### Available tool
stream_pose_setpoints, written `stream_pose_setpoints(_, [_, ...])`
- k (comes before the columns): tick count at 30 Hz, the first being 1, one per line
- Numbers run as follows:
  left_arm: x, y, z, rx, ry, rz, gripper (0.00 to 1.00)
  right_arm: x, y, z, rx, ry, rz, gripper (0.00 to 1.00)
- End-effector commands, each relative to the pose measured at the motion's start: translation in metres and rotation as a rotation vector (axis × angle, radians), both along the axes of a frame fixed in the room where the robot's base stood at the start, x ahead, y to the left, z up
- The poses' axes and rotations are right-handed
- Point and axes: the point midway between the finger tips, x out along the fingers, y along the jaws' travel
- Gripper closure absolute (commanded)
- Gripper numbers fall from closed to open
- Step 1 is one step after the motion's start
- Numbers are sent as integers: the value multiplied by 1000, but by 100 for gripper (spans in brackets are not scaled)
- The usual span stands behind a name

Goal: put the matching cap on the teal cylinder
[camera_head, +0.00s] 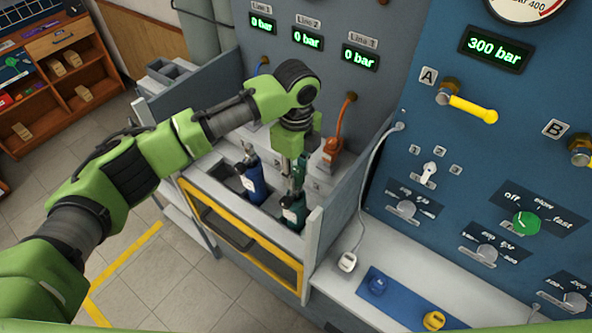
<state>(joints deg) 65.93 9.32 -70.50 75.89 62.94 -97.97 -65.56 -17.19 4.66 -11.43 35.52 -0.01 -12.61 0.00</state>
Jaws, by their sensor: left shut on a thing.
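The teal cylinder (294,212) stands in the front right of the grey bin with the yellow-framed front. My left gripper (292,174) points down right above its top, with its fingers shut. A small teal piece at the fingers (299,171) looks like the matching cap. The fingers hide most of it, and I cannot tell whether it touches the cylinder's top. My right gripper is not in view.
A blue cylinder (250,180) stands left of the teal one, and an orange one (331,150) is behind to the right. Bin walls (347,180) flank the cylinders.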

Motion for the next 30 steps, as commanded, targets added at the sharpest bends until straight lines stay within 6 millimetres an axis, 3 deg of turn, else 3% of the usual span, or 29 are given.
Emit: stream_pose_setpoints(30, [0, 0, -17, 0, 0, 0, 93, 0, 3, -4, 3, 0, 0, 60])
